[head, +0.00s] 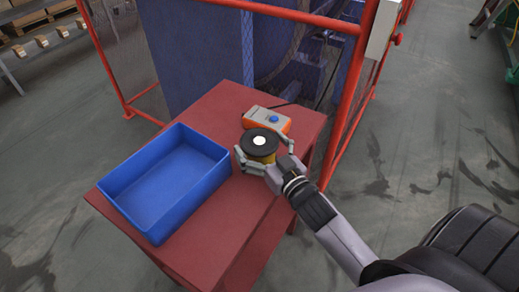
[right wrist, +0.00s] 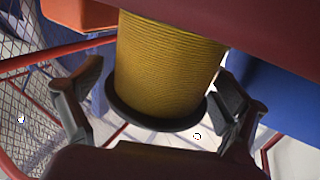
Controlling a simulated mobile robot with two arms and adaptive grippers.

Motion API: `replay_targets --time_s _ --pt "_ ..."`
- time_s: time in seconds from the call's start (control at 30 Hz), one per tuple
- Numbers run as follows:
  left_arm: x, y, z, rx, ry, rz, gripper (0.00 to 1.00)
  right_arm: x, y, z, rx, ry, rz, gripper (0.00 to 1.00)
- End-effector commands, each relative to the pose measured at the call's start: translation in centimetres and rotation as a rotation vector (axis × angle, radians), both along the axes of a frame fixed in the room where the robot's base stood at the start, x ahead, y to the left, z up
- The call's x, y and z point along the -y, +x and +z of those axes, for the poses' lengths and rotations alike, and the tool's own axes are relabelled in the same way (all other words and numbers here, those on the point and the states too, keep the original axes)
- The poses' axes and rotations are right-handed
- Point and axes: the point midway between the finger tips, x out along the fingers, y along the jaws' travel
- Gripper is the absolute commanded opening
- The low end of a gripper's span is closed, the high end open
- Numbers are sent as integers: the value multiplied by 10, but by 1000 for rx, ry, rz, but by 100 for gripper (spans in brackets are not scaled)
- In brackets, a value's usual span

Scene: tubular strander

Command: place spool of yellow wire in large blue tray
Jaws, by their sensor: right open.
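The spool of yellow wire (head: 258,143) stands upright on the red table, its black flange with a white centre facing up. In the right wrist view the spool's yellow winding (right wrist: 168,70) shows large, with a black flange below it in the picture. My right gripper (head: 265,153) is open, with one finger on each side of the spool; a gap shows beside the left finger in the right wrist view (right wrist: 158,85). Contact on the other side is unclear. The large blue tray (head: 165,188) is empty, left of the spool on the same table. My left gripper is out of view.
An orange and grey control box with a blue button (head: 266,118) sits right behind the spool. The red table (head: 222,240) has bare room in front of the tray and spool. A red-framed mesh fence (head: 350,100) and blue machinery (head: 195,50) stand behind.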

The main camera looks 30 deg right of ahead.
Motion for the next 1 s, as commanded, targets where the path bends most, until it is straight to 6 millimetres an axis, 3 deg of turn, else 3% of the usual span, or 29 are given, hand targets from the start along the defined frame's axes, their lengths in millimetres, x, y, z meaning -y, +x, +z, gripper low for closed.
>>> replay_targets --time_s 0.13,1.0 --pt "0 0 0 0 0 -1 40 0 0 0 0 0 0 91" --pt "-3 1 0 2 4 -2 40 0 -1 0 0 1 0 33"
